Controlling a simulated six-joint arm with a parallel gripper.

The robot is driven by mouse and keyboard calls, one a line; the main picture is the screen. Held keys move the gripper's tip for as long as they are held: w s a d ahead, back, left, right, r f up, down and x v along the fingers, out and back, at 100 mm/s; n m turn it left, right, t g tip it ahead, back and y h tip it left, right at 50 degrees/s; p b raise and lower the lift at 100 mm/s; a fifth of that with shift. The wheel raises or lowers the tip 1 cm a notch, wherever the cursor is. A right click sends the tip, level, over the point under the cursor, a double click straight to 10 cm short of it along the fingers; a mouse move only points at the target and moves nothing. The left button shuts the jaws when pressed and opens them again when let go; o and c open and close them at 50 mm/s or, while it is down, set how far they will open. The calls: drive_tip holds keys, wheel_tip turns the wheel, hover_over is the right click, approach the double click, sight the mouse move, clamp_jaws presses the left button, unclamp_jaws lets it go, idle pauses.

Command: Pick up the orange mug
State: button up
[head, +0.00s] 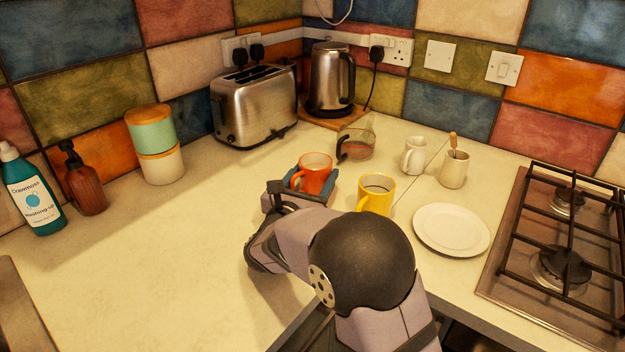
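The orange mug (316,175) stands upright near the middle of the counter, with its pale inside facing up. Its handle is on its left side. My gripper (314,184) reaches it from the front, with one dark blue finger on each side of the mug. The mug's base is hidden by the gripper. I cannot tell whether the fingers press on the mug or leave a small gap, nor whether the mug rests on the counter.
A yellow mug (376,195) stands close to the right of my gripper. Behind are a glass jug (356,143), kettle (330,80) and toaster (255,107). A white mug (413,156), cup (454,170), plate (451,230) and hob (560,250) are right.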

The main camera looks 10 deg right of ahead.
drive_tip(key=c, duration=0.5)
drive_tip(key=shift+r, duration=0.1)
drive_tip(key=shift+r, duration=0.2)
wheel_tip(320, 180, up, 9)
drive_tip(key=shift+r, duration=0.2)
idle(0.8)
drive_tip(key=shift+r, duration=0.1)
